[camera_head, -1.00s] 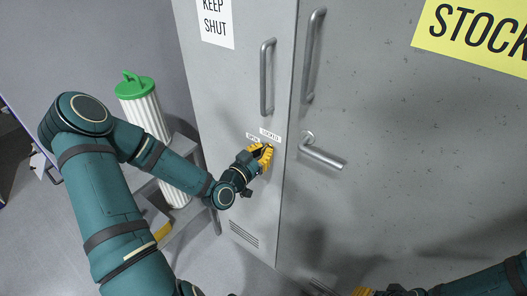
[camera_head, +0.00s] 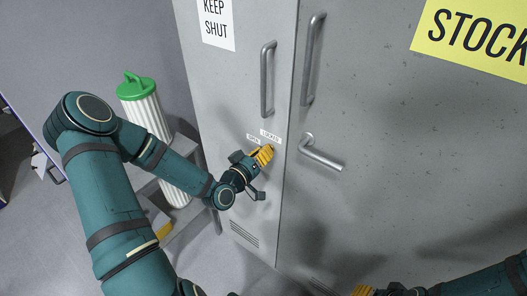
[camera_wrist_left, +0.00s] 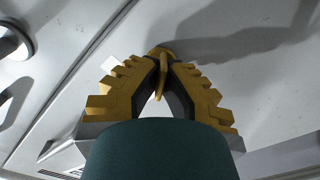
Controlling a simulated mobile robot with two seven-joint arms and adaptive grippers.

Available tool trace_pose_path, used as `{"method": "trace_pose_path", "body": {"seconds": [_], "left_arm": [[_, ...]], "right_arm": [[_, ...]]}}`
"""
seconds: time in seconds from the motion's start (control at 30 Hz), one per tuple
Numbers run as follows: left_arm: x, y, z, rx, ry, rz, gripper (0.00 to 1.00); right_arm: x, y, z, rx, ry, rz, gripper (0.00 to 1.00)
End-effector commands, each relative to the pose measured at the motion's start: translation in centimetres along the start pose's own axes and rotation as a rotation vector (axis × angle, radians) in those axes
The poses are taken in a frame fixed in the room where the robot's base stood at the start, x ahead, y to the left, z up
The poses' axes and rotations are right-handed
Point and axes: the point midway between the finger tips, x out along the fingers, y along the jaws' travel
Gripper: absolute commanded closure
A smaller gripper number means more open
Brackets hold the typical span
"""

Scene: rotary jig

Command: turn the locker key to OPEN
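The grey locker door (camera_head: 220,95) carries two small labels, OPEN (camera_head: 253,139) and LOCKED (camera_head: 271,136). My left gripper (camera_head: 265,153) is at the lock just below these labels and hides the key in the head view. In the left wrist view, the brass-coloured key (camera_wrist_left: 160,86) stands between the yellow fingertips of my left gripper (camera_wrist_left: 161,66), which close in on it from both sides. The round lock (camera_wrist_left: 160,51) shows just beyond the tips. The key's exact angle against the labels cannot be told. My right gripper (camera_head: 364,290) shows only partly at the bottom edge.
A long vertical handle (camera_head: 268,80) is on the locker door. The neighbouring door has another vertical handle (camera_head: 314,60) and a lever handle (camera_head: 320,153) close right of my left gripper. A white ribbed bin with a green lid (camera_head: 135,86) stands left, near my left arm.

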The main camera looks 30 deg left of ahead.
Motion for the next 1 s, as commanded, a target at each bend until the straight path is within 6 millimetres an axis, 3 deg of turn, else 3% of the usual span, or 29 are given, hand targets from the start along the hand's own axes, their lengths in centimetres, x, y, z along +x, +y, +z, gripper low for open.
{"method": "trace_pose_path", "body": {"seconds": [0.6,1.0], "left_arm": [[0.1,-0.1,-0.1,-0.573,0.003,0.002,1.00],[0.1,-0.2,-0.1,-0.811,0.004,0.004,1.00]], "right_arm": [[-1.4,-0.5,-0.7,0.004,0.013,0.001,0.53],[-2.1,-0.7,-0.8,0.004,0.014,0.000,0.53]]}}
